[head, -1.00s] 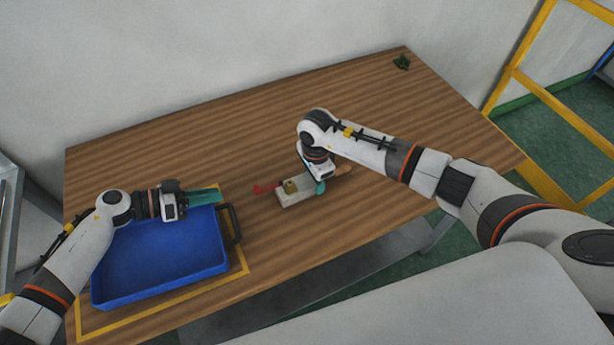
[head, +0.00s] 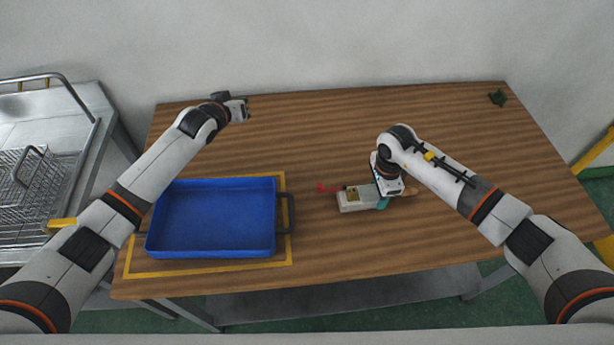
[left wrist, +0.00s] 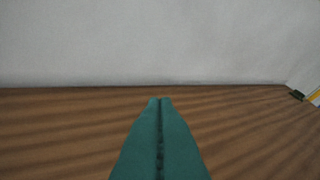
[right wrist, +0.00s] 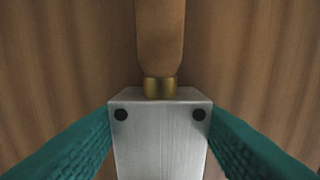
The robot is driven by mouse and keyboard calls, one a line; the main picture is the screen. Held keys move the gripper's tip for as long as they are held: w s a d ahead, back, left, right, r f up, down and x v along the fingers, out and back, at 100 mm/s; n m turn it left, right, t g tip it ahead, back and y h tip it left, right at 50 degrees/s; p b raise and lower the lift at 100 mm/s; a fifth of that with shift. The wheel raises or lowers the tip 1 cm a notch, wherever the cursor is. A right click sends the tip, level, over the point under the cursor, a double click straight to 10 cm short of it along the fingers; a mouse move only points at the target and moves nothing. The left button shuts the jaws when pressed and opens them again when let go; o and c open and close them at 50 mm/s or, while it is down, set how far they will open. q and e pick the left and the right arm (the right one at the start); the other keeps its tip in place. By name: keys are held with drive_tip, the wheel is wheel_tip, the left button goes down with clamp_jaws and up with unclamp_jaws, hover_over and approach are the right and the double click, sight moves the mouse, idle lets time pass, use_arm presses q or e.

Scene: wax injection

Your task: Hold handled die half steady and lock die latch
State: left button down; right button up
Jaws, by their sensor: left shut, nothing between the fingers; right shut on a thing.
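The die (head: 352,203) lies on the wooden table right of the blue tray, a pale block with a brass-coloured part on top. A red latch handle (head: 328,188) sticks out at its left end. My right gripper (head: 382,202) is shut on the die's handled half from above. In the right wrist view its teal fingers flank the grey metal block (right wrist: 160,135), from which a brass collar and wooden handle (right wrist: 160,40) extend. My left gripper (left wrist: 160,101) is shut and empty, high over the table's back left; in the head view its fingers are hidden.
A blue tray (head: 211,250) with dark handles sits inside a yellow taped outline (head: 200,268) at the table's left. A small dark green object (head: 498,98) lies at the back right corner. A metal rack (head: 30,185) stands left of the table. The table's back middle is clear.

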use_arm(q)
drive_tip(key=s+d+m+g+h, duration=0.1)
drive_tip(key=s+d+m+g, duration=0.3)
drive_tip(key=s+g, duration=0.2)
drive_tip(key=s+d+f+m+g+h, duration=0.1)
drive_tip(key=s+d+m+g+h, duration=0.1)
drive_tip(key=s+g, duration=0.4)
drive_tip(key=s+d+m, duration=0.1)
drive_tip(key=s+m, duration=0.1)
drive_tip(key=shift+s+d, duration=0.35)
drive_tip(key=shift+d, duration=0.05)
drive_tip(key=shift+f, duration=0.1)
drive_tip(key=x, duration=0.9)
drive_tip(key=shift+d+f, duration=0.2)
drive_tip(key=shift+d, duration=0.2)
drive_tip(key=s+d, duration=0.2)
drive_tip(key=shift+d+f, duration=0.1)
drive_tip(key=shift+d, duration=0.15)
drive_tip(key=shift+s+d, duration=0.25)
drive_tip(key=shift+d, duration=0.1)
drive_tip(key=shift+s, duration=0.1)
